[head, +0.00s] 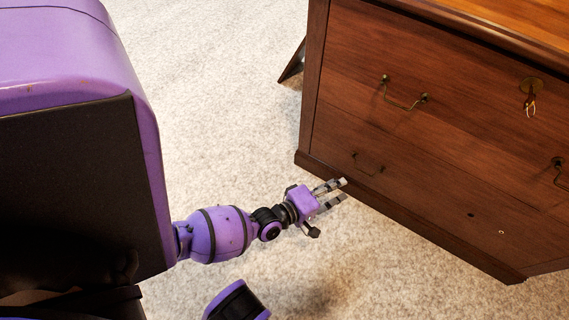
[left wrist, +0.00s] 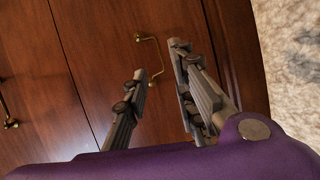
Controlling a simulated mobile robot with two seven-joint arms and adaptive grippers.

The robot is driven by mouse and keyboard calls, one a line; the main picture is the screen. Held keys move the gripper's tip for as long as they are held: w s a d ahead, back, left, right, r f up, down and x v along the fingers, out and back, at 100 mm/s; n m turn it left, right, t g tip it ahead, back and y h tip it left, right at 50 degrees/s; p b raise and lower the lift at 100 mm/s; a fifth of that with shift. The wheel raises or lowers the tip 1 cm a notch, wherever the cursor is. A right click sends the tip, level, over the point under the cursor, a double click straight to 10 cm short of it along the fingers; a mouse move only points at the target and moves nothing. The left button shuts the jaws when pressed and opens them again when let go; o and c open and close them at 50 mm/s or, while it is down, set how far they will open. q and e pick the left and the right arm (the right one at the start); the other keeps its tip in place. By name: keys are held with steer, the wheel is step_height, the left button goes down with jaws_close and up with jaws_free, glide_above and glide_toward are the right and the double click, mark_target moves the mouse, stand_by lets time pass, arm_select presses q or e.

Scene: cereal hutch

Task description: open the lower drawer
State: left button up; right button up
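The lower drawer (head: 425,192) of the brown wooden cabinet looks shut, its front flush with the cabinet. Its brass bail handle (head: 368,165) is near the drawer's left end. It also shows in the left wrist view as the handle (left wrist: 152,52) beyond my fingers. My left gripper (head: 342,190) is open and empty, low in front of the cabinet, just below and left of that handle in the head view. In the left wrist view the two fingers are apart, with the handle seen beyond the gap between their tips; I see no contact. My right gripper is not in view.
The upper drawer (head: 450,105) is shut, with brass handles (head: 404,103) and a keyhole plate with hanging keys (head: 530,96). A dark plinth (head: 400,213) runs along the cabinet's base. Pale carpet (head: 330,262) in front is clear.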

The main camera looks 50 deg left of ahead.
arm_select(q)
steer(key=w+f+n+b, duration=0.1)
steer(key=w+f+b, duration=0.1)
steer(key=w, duration=0.8)
steer(key=shift+d+t+b, duration=0.2)
steer(key=shift+t+b, duration=0.1)
steer(key=shift+b, duration=0.5)
steer(key=shift+f, duration=0.1)
jaws_close()
